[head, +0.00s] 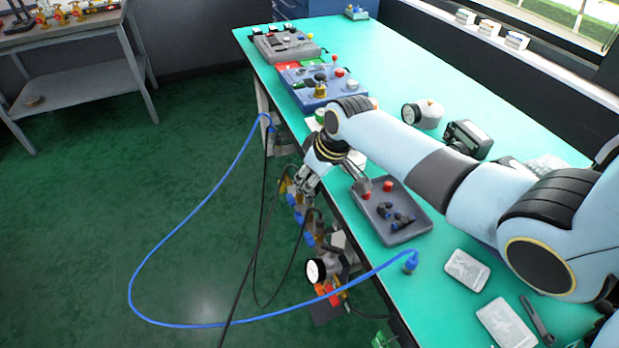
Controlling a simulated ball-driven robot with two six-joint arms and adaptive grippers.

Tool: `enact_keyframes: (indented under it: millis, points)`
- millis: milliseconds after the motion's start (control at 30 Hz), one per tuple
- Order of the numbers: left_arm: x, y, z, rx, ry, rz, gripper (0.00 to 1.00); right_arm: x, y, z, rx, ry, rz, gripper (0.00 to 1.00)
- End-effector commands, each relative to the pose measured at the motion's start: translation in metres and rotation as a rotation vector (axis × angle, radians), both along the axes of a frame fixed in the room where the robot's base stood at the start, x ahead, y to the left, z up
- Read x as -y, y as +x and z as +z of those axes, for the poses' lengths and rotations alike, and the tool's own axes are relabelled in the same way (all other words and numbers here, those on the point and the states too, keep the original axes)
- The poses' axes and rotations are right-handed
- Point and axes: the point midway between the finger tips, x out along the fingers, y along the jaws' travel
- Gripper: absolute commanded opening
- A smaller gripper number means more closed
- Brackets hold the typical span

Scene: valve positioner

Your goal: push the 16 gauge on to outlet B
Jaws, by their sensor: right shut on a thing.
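My right gripper (306,181) is past the table's left edge, beside the valve positioner assembly and above part of it. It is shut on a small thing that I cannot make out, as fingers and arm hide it. The assembly (340,262) hangs along the table's side, with blue fittings (309,239) and yellow and red parts. A white-faced round gauge (316,271) sits low on it. Another white-faced gauge (410,114) lies on the table behind my right arm. I cannot read either dial or any outlet letter. My left gripper is out of view.
A grey tray (424,219) holds red caps and dark fittings. A blue hose (150,262) loops over the floor to the table (372,262). Behind are a blue box (296,97) and a grey box (270,52) with knobs. Clear packets (467,270) lie at front right.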

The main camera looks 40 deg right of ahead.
Motion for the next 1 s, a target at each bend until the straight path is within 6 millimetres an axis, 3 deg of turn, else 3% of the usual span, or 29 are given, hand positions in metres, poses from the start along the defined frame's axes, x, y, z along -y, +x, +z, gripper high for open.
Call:
enact_keyframes:
  millis: [533, 567, 733, 1000]
  points:
    - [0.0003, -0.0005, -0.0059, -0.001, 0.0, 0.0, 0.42, -0.0002, 0.0002, -0.0085, 0.0, 0.0, 0.0, 0.0]
    - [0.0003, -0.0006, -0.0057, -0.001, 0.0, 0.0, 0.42, -0.0001, 0.0003, -0.0083, 0.001, 0.0, 0.0, 0.22]
    - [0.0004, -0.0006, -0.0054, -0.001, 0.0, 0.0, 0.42, -0.0001, 0.0003, -0.0079, 0.001, 0.0, 0.0, 0.44]
    - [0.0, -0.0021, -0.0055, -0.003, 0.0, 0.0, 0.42, 0.0, -0.0002, -0.008, 0.0, 0.0, 0.0, 0.47]
